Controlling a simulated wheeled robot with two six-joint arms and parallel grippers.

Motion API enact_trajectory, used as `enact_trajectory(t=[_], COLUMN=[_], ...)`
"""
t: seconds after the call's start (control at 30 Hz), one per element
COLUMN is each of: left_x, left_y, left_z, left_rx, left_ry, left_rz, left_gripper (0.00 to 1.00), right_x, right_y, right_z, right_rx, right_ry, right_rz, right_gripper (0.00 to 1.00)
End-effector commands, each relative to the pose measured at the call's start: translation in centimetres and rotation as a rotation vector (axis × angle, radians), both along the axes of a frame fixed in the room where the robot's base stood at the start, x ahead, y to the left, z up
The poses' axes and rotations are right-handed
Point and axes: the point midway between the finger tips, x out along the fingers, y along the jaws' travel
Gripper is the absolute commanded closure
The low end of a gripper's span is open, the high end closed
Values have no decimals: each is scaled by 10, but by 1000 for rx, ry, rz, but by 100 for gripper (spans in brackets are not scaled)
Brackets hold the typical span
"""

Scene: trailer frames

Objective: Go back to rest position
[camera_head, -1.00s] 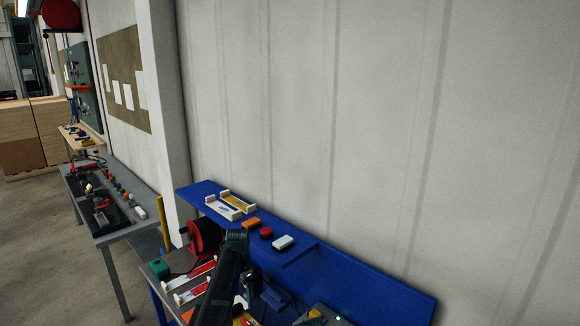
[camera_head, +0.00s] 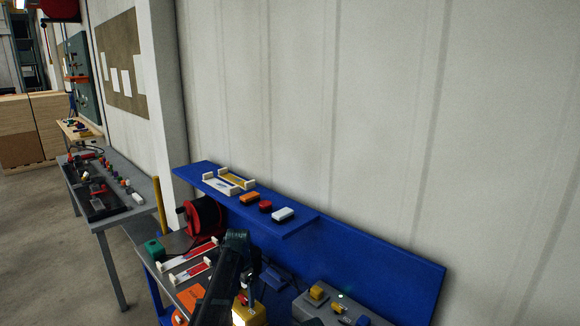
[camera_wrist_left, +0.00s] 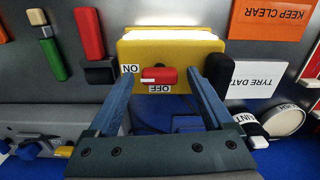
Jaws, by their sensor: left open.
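My left gripper (camera_wrist_left: 172,78) is open in the left wrist view, its two blue fingers spread on either side of a red rocker switch (camera_wrist_left: 159,76). The switch sits on the face of a yellow box (camera_wrist_left: 200,50) with ON and OFF labels. I cannot tell whether the fingers touch the box. In the head view my dark left arm rises over the workbench and hides part of it; the yellow box (camera_head: 254,314) shows beside it at the bottom edge. My right gripper is not in view.
A blue shelf (camera_head: 300,229) on the bench back holds white holders (camera_head: 222,184), an orange block (camera_head: 249,198), a red one (camera_head: 266,206) and a white one (camera_head: 283,214). A red reel (camera_head: 203,216) and a grey box (camera_head: 312,306) stand below. A grey table (camera_head: 140,190) is left.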

Motion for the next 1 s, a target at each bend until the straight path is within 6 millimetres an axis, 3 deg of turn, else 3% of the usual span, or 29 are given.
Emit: enact_trajectory(t=[0.5,1.0], left_x=[0,0], left_y=[0,0], left_z=[2,2], left_rx=[0,0], left_ry=[0,0], left_rz=[461,547], left_gripper=[15,15], right_x=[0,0], right_y=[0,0], right_z=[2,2], right_rx=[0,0], right_ry=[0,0], right_rz=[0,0], right_gripper=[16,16])
